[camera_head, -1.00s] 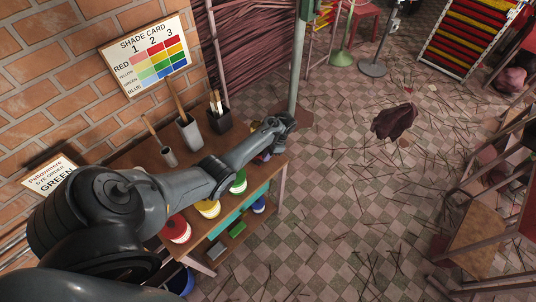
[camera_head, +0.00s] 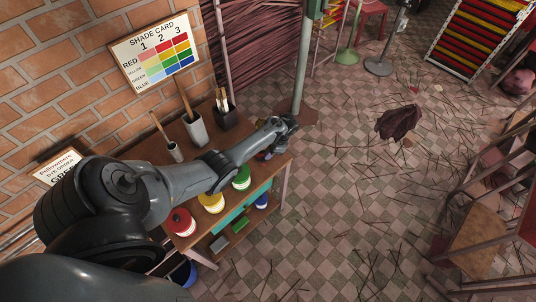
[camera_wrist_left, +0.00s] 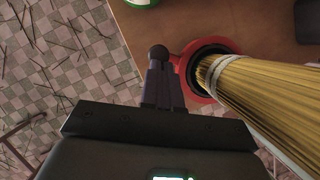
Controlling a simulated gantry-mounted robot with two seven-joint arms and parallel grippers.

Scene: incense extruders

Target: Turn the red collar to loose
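The red collar (camera_wrist_left: 202,96) shows in the left wrist view as a red ring on the brown table, around a dark opening. A dark round knob (camera_wrist_left: 158,52) sits at its left side. My left gripper (camera_wrist_left: 165,75) reaches to the knob and the collar's left edge; its dark fingers are close together. I cannot tell whether part of the knob is between them. In the head view my left gripper (camera_head: 284,125) is at the table's far right end, where the collar is too small to make out. My right gripper is not in view.
A bundle of yellow sticks (camera_wrist_left: 265,95) passes over the collar's right side. Red (camera_head: 181,223), yellow (camera_head: 211,203) and green (camera_head: 241,178) tubs line the table's front edge. Holders with tools stand at the back. The tiled floor to the right has scattered sticks.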

